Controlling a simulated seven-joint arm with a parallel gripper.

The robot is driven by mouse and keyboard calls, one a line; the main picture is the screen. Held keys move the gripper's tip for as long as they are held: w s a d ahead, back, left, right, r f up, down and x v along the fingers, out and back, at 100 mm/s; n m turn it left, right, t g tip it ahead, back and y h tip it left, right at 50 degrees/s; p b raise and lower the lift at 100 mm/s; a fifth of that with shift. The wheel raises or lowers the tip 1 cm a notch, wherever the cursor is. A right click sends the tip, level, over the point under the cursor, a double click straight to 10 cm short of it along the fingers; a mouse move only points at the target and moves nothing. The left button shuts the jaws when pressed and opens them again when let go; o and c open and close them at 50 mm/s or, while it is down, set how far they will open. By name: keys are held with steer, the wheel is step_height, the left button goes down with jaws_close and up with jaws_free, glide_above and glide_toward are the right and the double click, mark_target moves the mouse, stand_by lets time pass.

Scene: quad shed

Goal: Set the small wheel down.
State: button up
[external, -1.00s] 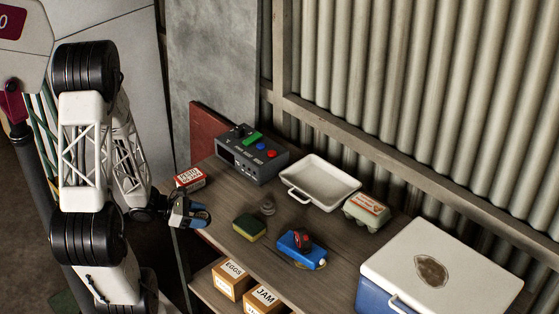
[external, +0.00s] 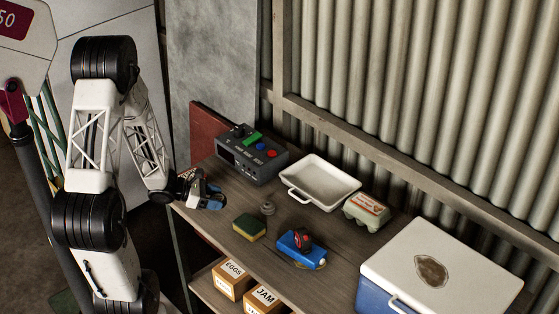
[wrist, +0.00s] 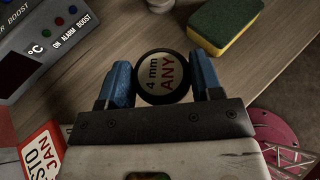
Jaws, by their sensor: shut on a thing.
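The small wheel (wrist: 163,78) is a round disc with a black rim and a pale face reading "4 mm ANY". In the wrist view it sits between the two blue fingers of my gripper (wrist: 162,82), which is shut on it. In the external view my gripper (external: 207,198) is over the left end of the wooden table (external: 222,212). The wheel cannot be made out there. Whether it touches the table is not clear.
A green-yellow sponge (external: 249,228) and a small grey object (external: 268,208) stand right of my gripper. A control box (external: 252,153) is behind; a red-white box (wrist: 40,152) lies close left. A white tray (external: 320,183), egg carton (external: 367,210) and blue object (external: 300,246) are farther right.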

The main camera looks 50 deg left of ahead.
mark_target(224, 196)
steer(key=shift+w+a+f, duration=0.1)
steer(key=shift+w+a, duration=0.2)
steer(key=shift+w, duration=0.4)
steer(key=shift+w+a+f, duration=0.1)
steer(key=shift+w+a, duration=0.25)
steer(key=shift+w, duration=0.4)
steer(key=shift+w+a, duration=0.3)
steer(key=shift+w, duration=0.4)
steer(key=shift+w+a+f, duration=0.1)
steer(key=shift+w+a, duration=0.05)
steer(key=shift+w, duration=0.3)
steer(key=shift+f, duration=1.7)
steer(key=shift+f, duration=0.1)
steer(key=o, duration=0.9)
steer(key=shift+o, duration=0.2)
steer(key=shift+v, duration=6.1)
